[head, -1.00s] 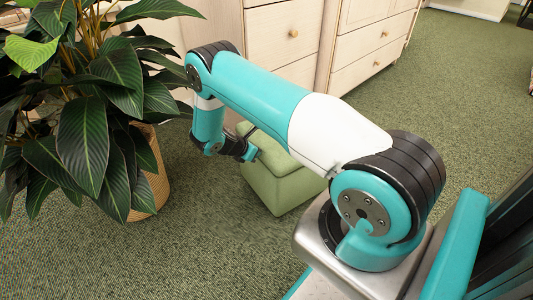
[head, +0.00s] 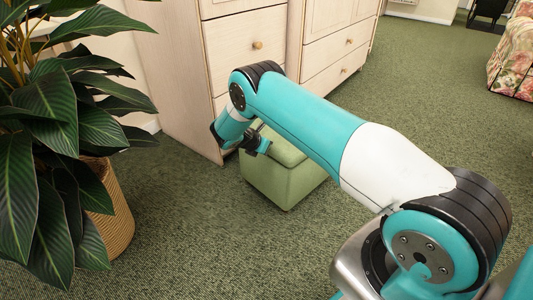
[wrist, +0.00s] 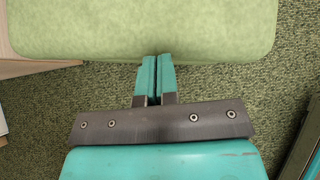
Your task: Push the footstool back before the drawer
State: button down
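The pale green footstool (head: 283,186) stands on the carpet in front of the wooden drawer units, partly hidden by my arm. My gripper (head: 264,147) is at its near left side, low beside its top. In the wrist view the footstool's top (wrist: 140,28) fills the upper part. My gripper's two teal fingers (wrist: 157,58) are pressed together, empty, with their tips at the footstool's near edge. I cannot tell whether they touch it.
A large leafy plant in a wicker basket (head: 110,215) stands at the left, with carpet between it and the footstool. More drawers (head: 335,62) run back to the right. A floral armchair (head: 515,60) is at the far right. Carpet beyond my arm is clear.

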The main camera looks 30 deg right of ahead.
jog(key=shift+w+d+f, duration=0.1)
jog(key=shift+d, duration=0.9)
jog(key=shift+a, duration=0.1)
jog(key=a+f+p+v, duration=0.1)
jog(key=p+v, duration=0.4)
jog(key=v, duration=0.8)
jog(key=shift+a+f, duration=0.35)
jog(key=shift+a, duration=0.05)
